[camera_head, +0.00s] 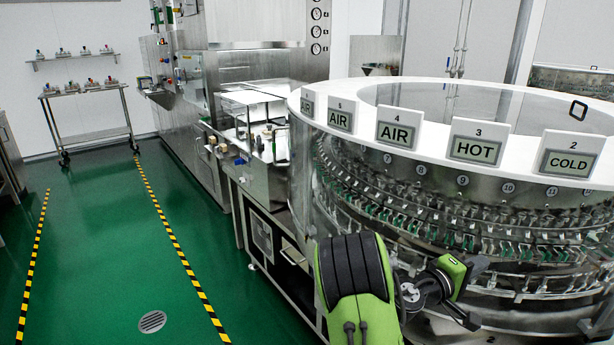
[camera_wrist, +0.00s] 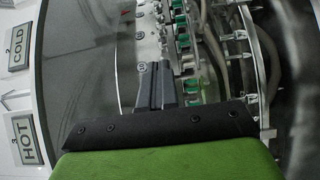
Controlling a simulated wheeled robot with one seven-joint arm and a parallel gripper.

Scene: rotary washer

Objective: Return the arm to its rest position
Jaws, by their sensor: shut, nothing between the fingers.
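My gripper (camera_wrist: 154,84) shows in the wrist view with its two dark fingers together and nothing between them. The fingers point toward the side of the rotary washer, close to its row of green and metal holders (camera_wrist: 182,40). I cannot tell whether they touch it. In the head view my green and black arm reaches up from the bottom, and its wrist end is at the lower right, in front of the round washer (camera_head: 330,185). The fingertips are hard to make out there.
The washer's white rim carries AIR, HOT (camera_head: 477,149) and COLD (camera_head: 570,162) signs. A steel bench (camera_head: 262,150) stands left of the washer. A wheeled cart (camera_head: 88,115) is at the back left. The green floor (camera_head: 100,240) between the striped lines is clear.

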